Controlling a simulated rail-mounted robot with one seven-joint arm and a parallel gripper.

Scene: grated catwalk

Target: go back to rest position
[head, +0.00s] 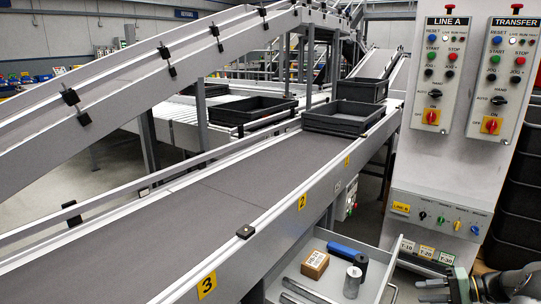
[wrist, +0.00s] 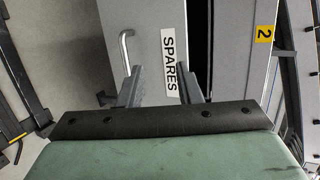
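My gripper (wrist: 159,72) shows in the wrist view with its two grey fingers apart and nothing between them. Beyond the fingers is a grey front (wrist: 145,35) with a SPARES label (wrist: 170,62) and a metal bar handle (wrist: 124,47). I cannot tell the exact gap between the fingers and this front, but no finger is closed around the handle.
An open drawer (head: 375,291) holds a small cardboard box (head: 315,264), a metal cylinder (head: 352,282) and a blue-handled tool (head: 346,252). A conveyor (head: 190,222) with a black tray (head: 344,118) runs along the left. Control panels (head: 443,75) stand at the right, above a lower knob panel (head: 440,214).

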